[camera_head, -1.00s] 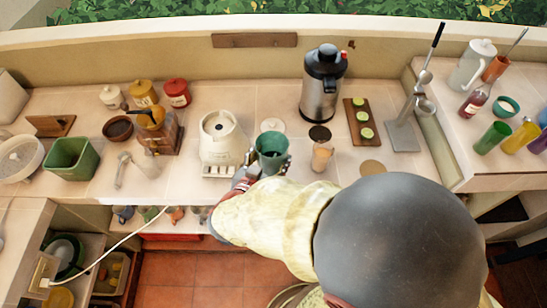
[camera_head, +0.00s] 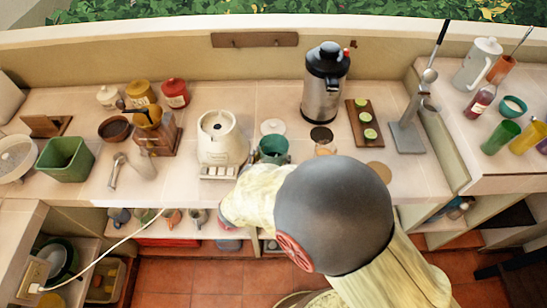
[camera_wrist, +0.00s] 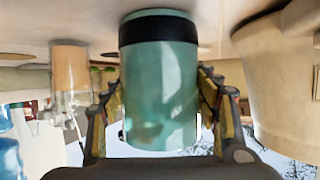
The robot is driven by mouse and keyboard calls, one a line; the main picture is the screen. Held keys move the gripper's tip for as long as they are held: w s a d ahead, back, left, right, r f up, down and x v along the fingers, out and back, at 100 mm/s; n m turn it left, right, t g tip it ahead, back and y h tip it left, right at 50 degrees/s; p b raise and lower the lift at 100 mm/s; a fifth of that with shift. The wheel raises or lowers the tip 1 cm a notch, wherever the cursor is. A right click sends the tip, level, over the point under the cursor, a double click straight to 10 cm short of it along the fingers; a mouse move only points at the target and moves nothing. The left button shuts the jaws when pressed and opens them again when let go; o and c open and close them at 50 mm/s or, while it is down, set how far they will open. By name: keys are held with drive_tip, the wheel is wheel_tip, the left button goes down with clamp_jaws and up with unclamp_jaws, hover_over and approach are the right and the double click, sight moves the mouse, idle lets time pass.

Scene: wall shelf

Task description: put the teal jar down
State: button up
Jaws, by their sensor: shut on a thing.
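The teal jar (camera_head: 272,148) is open-topped and upright at the front of the counter in the head view. The forearm covers its lower part there. In the wrist view the jar (camera_wrist: 160,85) fills the middle, with a dark band at the end next to the pale counter surface. My gripper (camera_wrist: 158,92) is shut on it, one finger on each side. The head view hides the fingers. I cannot tell whether the jar's base touches the counter.
A cream appliance (camera_head: 222,138) stands close left of the jar. A white round lid (camera_head: 273,127) lies behind it. A cork-coloured glass (camera_head: 325,147) is to the right, with a dark disc (camera_head: 321,134) behind. A steel dispenser (camera_head: 325,85) and a board with green slices (camera_head: 363,122) stand farther back.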

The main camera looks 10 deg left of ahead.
drive_tip(key=shift+f, duration=0.1)
drive_tip(key=o, duration=1.6)
drive_tip(key=shift+c, duration=0.2)
drive_tip(key=shift+s+r, duration=0.2)
drive_tip(key=shift+r, duration=0.05)
drive_tip(key=p+v, duration=0.2)
drive_tip(key=v, duration=0.9)
drive_tip(key=shift+s+p, duration=0.35)
drive_tip(key=shift+p, duration=0.05)
